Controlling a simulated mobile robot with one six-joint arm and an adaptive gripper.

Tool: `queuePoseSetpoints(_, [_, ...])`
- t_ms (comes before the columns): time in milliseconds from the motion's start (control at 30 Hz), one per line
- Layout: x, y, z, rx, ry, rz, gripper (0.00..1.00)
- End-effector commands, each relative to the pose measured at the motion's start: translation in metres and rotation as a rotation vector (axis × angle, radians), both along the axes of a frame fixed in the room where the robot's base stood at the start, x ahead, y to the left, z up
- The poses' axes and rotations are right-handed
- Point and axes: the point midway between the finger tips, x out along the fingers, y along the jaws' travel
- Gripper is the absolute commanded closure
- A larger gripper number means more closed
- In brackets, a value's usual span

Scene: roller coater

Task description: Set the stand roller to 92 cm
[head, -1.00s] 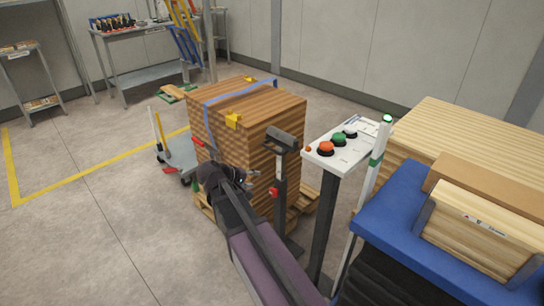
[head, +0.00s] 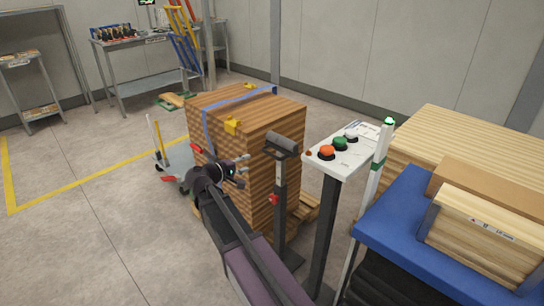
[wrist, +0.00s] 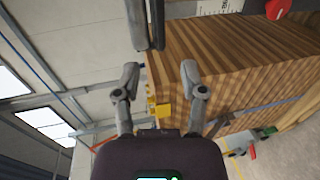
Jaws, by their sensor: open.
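The stand roller has a dark grey roller (head: 282,143) on top of a slim dark post. A red knob (head: 273,200) sits on the post, well below the roller. My gripper (head: 238,172) is open and empty, left of the post and apart from it, higher than the knob. In the wrist view, the roller (wrist: 137,25) is at the top, the post runs along the top edge with a pale scale (wrist: 222,6), and the red knob (wrist: 278,9) is at top right. My fingertips (wrist: 160,74) are spread below the post. The scale's reading is too small to tell.
A strapped wood stack (head: 262,115) stands close behind the stand and my gripper. A control panel (head: 345,150) with several buttons stands close on the right. A blue table (head: 400,215) with boards is farther right. Open floor (head: 90,230) lies to the left.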

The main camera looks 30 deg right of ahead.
Motion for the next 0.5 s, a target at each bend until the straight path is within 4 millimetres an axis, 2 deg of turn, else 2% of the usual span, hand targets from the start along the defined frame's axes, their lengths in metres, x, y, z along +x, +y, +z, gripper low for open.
queuePoseSetpoints(267, [0.006,-0.016,-0.005,0.001,0.0,-0.001,0.46])
queuePoseSetpoints(500, [0.017,-0.045,-0.012,0.001,0.001,-0.002,0.46])
